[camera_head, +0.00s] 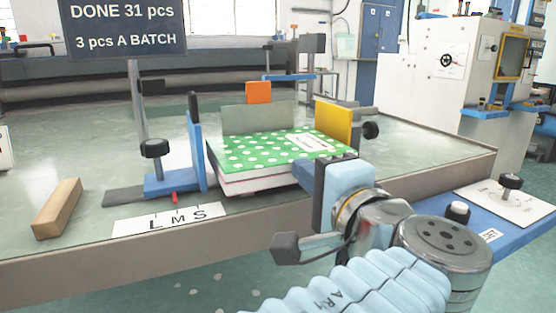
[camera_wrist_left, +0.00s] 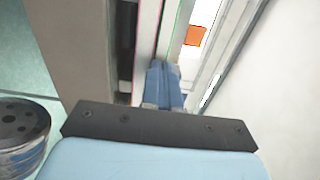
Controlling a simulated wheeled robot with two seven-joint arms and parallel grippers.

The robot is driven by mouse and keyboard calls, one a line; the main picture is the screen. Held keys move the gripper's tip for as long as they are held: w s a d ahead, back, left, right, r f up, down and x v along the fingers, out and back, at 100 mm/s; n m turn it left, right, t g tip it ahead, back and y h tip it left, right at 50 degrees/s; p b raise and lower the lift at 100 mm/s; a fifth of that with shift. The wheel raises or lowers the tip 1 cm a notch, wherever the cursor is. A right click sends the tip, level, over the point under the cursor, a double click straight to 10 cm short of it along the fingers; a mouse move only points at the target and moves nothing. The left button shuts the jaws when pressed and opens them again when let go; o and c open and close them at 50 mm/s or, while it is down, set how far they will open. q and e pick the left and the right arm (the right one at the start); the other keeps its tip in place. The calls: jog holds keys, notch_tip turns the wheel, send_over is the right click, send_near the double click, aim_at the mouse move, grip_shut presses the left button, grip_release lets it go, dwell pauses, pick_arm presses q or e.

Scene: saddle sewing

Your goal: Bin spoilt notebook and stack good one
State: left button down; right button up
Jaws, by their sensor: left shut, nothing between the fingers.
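A notebook with a green, white-dotted cover (camera_head: 270,151) and a pale label lies flat on top of a stack. Beneath it show the white page edges and dark pink-lined covers of the stack (camera_head: 250,182). My left gripper (camera_head: 308,174) is shut and empty at the stack's near right corner. Its blue fingers (camera_wrist_left: 165,84) point at the stack's edges (camera_wrist_left: 149,40) in the left wrist view; whether they touch is unclear. No bin and no clearly spoilt notebook can be made out. My right gripper is not in view.
The stack stands among a blue upright guide (camera_head: 196,150), a grey back plate (camera_head: 258,118) and a yellow plate (camera_head: 334,122). A blue plate (camera_head: 500,232) juts out right.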

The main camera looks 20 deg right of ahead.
pick_arm(q)
jog(key=s, duration=0.6)
jog(key=shift+d+b, duration=0.2)
jog(key=shift+b, duration=0.25)
